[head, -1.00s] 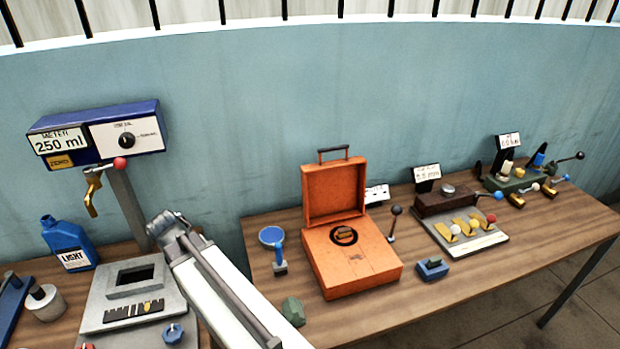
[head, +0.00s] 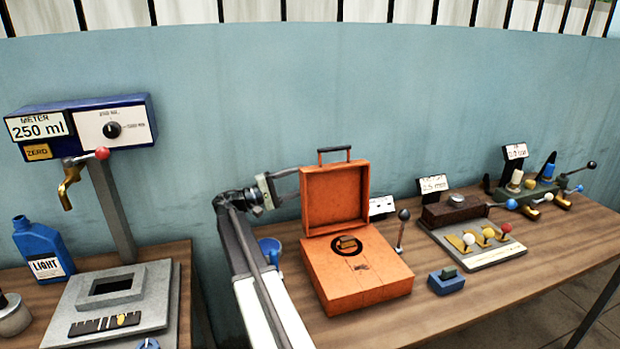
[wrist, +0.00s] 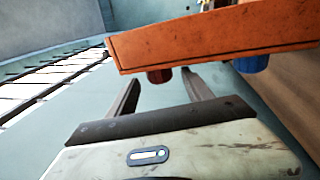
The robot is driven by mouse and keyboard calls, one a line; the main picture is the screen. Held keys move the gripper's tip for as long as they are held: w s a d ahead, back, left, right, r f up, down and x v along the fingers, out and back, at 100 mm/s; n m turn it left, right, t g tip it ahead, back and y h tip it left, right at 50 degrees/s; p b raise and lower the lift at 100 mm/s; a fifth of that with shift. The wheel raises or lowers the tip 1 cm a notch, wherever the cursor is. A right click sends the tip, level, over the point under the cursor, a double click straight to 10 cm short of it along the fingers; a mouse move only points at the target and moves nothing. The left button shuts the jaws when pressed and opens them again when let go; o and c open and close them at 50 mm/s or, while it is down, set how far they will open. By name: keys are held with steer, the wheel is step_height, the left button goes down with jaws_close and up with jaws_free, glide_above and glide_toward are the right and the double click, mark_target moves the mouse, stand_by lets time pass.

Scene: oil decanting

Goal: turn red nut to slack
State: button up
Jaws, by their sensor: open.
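A dark red knob, likely the red nut (wrist: 160,75), shows in the wrist view at the edge of an orange panel, with a blue one (wrist: 252,64) to its right. The panel looks like the raised lid (head: 334,197) of the orange case. I do not see the red nut in the head view. My gripper (head: 290,185) is at the left edge of the lid, fingers pointing right. In the wrist view my gripper (wrist: 160,80) is open, and the red nut appears between its fingertips. I cannot tell whether it touches them.
The case base (head: 355,285) stands on the wooden table. A blue cup-like item (head: 270,247) is partly behind my arm. A black-knobbed lever (head: 403,225), a small blue block (head: 446,281) and a plate with coloured knobs (head: 490,255) are to the right. The meter (head: 80,130) stands left.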

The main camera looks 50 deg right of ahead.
mark_target(309, 177)
steer(key=x, duration=0.4)
steer(key=shift+d, duration=0.1)
steer(key=shift+s, duration=0.1)
jaws_close()
steer(key=r+p, duration=0.1)
steer(key=p, duration=0.1)
steer(key=shift+y+p, duration=0.4)
steer(key=y+p, duration=0.1)
steer(key=p, duration=0.2)
steer(key=shift+r+y+p, duration=0.1)
steer(key=shift+y+p, duration=0.3)
steer(key=y+p, duration=0.1)
steer(key=p, duration=0.1)
steer(key=shift+f+m+t+p, duration=0.25)
steer(key=shift+m+t+p, duration=0.05)
steer(key=shift+t, duration=0.1)
steer(key=shift+f+y, duration=0.4)
steer(key=shift+y, duration=0.1)
jaws_free()
